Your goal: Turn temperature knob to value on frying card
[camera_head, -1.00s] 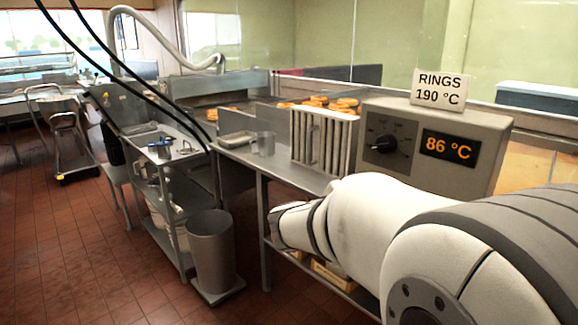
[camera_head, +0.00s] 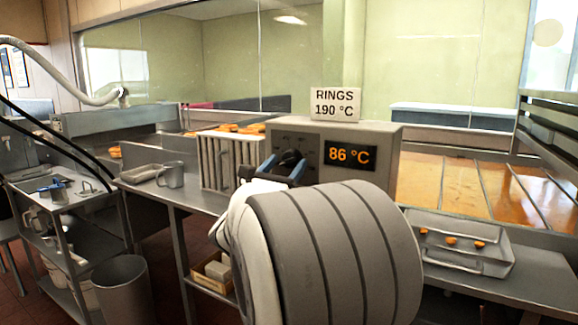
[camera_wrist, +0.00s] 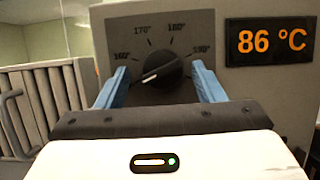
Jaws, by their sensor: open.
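The frying card (camera_head: 335,103) reads RINGS 190 °C and stands on top of the grey control box (camera_head: 385,140). The box's display (camera_head: 350,155) reads 86 °C, and the display also shows in the wrist view (camera_wrist: 271,41). The black temperature knob (camera_wrist: 163,68) sits on the box's front, within a printed scale that runs to 190° at the right. Its white mark lies slanted, with its bright end toward the lower left, below the leftmost label. My gripper (camera_wrist: 160,86) is open, its blue fingers on either side of the knob. Contact cannot be told. The knob is partly hidden in the head view (camera_head: 291,158).
A ribbed metal rack (camera_head: 220,162) stands left of the box, with a metal mug (camera_head: 172,175) and shallow pan further left. A tray (camera_head: 460,245) with a few orange pieces lies at the right. A bin (camera_head: 122,290) stands on the floor at left.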

